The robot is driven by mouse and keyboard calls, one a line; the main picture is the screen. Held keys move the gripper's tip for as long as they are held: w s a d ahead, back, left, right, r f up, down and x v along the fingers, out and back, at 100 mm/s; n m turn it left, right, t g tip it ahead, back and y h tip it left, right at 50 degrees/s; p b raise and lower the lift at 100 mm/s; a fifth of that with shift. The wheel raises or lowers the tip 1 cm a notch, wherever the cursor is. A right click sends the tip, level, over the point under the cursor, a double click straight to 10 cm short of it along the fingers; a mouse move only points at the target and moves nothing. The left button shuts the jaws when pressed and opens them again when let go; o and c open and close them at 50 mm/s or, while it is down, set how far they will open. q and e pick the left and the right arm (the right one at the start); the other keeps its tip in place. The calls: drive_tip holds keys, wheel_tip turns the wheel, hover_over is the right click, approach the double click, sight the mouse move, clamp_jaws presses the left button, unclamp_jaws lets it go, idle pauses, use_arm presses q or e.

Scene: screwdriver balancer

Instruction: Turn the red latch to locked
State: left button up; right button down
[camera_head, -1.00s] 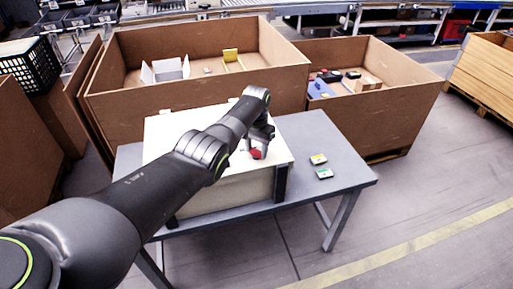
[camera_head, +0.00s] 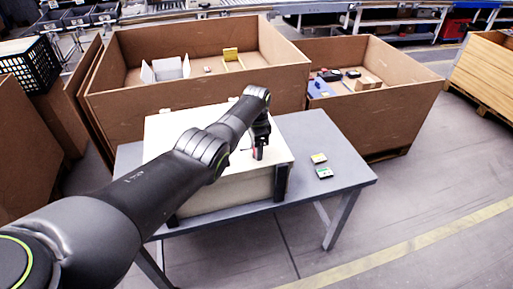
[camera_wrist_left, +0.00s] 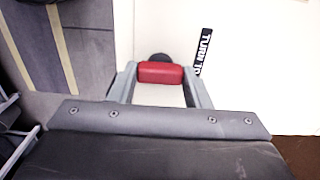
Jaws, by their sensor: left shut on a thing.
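The red latch (camera_wrist_left: 161,73) shows in the left wrist view as a short red bar on the pale top of the box. A dark round part sits just beyond it, and a black label with white letters, partly readable as "TURN TO" (camera_wrist_left: 203,50), lies to its right. My left gripper (camera_wrist_left: 160,80) has a finger on each end of the red bar and is shut on it. In the head view the left gripper (camera_head: 259,155) points down at the right part of the cream box (camera_head: 225,195), and only a little red shows there. My right gripper is not in view.
The box stands on a grey table (camera_head: 340,175). Two small items, one with yellow (camera_head: 318,158) and one with green (camera_head: 324,173), lie to the right. Large brown cartons (camera_head: 200,105) stand behind the table.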

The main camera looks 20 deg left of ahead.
use_arm(q)
drive_tip(key=shift+w+r, duration=0.1)
idle(0.3)
drive_tip(key=o, duration=1)
drive_tip(key=shift+r, duration=0.3)
wheel_tip(320, 180, up, 6)
drive_tip(key=shift+f, duration=0.2)
wheel_tip(320, 180, up, 11)
drive_tip(key=shift+r+b, duration=0.1)
drive_tip(key=shift+b, duration=0.95)
